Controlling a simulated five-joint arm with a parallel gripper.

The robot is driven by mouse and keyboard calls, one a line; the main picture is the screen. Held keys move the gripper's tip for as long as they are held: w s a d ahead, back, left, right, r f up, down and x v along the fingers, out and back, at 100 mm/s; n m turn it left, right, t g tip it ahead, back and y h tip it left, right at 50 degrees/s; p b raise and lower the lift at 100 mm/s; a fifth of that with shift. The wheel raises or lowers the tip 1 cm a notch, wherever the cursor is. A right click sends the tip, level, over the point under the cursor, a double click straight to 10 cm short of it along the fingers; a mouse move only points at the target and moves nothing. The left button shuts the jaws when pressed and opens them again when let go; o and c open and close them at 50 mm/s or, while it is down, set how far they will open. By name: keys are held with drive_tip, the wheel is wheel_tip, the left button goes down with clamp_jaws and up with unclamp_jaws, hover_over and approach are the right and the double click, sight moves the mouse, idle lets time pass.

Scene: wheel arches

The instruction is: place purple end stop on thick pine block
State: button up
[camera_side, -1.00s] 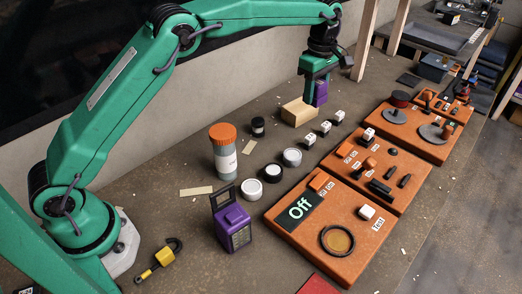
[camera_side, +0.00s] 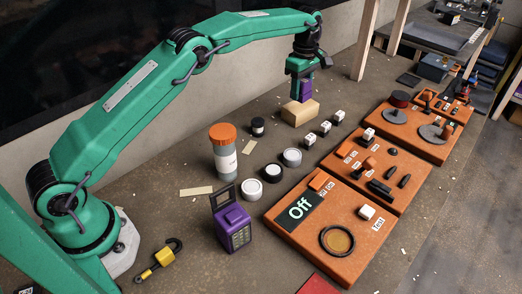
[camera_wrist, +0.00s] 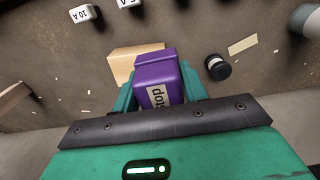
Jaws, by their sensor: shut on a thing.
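My gripper (camera_side: 305,80) is shut on the purple end stop (camera_side: 306,91), a small purple block. In the wrist view the end stop (camera_wrist: 158,78) shows a pale label with dark letters, and sits between the green fingers (camera_wrist: 160,92). The thick pine block (camera_side: 300,112) is a pale wooden block lying on the bench. In the side view the end stop is right over or at the block's top; I cannot tell if they touch. In the wrist view the end stop covers part of the pine block (camera_wrist: 122,64).
White cubes (camera_side: 325,127) stand right of the pine block. A small dark jar (camera_side: 258,127) is at its left. An orange-capped bottle (camera_side: 224,155) and round tins (camera_side: 292,157) stand nearer. Orange panels (camera_side: 335,225) fill the right side. A wooden post (camera_side: 365,45) rises behind.

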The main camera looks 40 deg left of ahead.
sight(295, 108)
drive_tip(key=shift+w+a+f, duration=0.5)
drive_tip(key=shift+a+f, duration=0.05)
drive_tip(key=shift+a, duration=0.25)
drive_tip(key=shift+w+a+f, duration=0.45)
drive_tip(key=shift+a+f, duration=0.1)
drive_tip(key=shift+a, duration=0.25)
drive_tip(key=shift+f, duration=2)
drive_tip(key=shift+f, duration=0.15)
drive_tip(key=o, duration=1)
drive_tip(key=shift+r, duration=3.9)
